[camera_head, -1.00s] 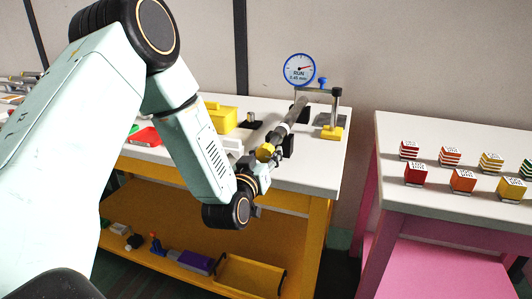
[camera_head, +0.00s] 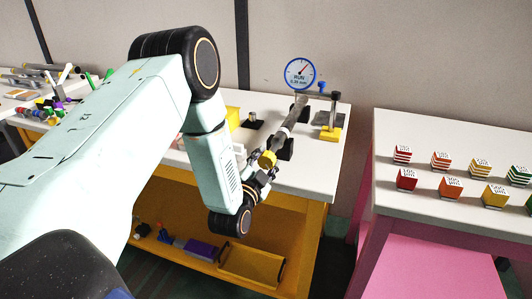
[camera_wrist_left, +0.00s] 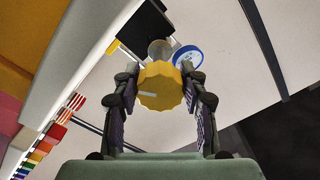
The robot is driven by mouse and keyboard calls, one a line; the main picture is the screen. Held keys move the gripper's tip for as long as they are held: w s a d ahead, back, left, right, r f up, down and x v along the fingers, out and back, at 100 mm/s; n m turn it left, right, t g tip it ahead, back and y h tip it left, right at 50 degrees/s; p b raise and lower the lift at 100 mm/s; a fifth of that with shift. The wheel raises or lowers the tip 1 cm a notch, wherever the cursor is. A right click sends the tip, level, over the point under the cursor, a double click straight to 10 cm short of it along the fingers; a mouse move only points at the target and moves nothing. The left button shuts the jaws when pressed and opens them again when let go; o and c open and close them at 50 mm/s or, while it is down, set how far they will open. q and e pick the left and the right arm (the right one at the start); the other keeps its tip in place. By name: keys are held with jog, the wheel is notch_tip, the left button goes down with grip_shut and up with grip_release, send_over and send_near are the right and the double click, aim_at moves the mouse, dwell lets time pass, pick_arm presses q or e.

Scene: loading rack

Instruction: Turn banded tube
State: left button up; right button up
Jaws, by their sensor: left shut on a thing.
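The tube (camera_head: 292,122) is a grey cylinder lying in black supports on the white bench, with a yellow faceted knob (camera_head: 267,160) at its near end. My left gripper (camera_head: 262,172) is at the knob. In the left wrist view, the yellow knob (camera_wrist_left: 161,87) with a pale line mark sits between the two fingers of my left gripper (camera_wrist_left: 160,100), which is shut on it. The tube behind the knob is mostly hidden there. A round dial (camera_head: 300,73) reading RUN stands behind the tube, its needle pointing up right. My right gripper is not in view.
A yellow-based stand (camera_head: 330,134) with a grey post is right of the tube. A pink table (camera_head: 440,130) with several coloured cubes stands at the right. A yellow tray (camera_head: 252,264) is on the lower shelf.

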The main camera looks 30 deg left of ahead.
pick_arm(q)
jog(key=m+p, duration=0.2)
jog(key=m, duration=0.1)
jog(key=shift+r+p, duration=0.2)
jog(key=shift+p, duration=0.15)
jog(key=shift+m+p, duration=1)
jog(key=shift+m, duration=0.6)
jog(key=shift+f, duration=0.1)
jog(key=o, duration=1.2)
jog(key=shift+c, duration=0.2)
jog(key=v, duration=1.2)
jog(key=shift+a, duration=0.1)
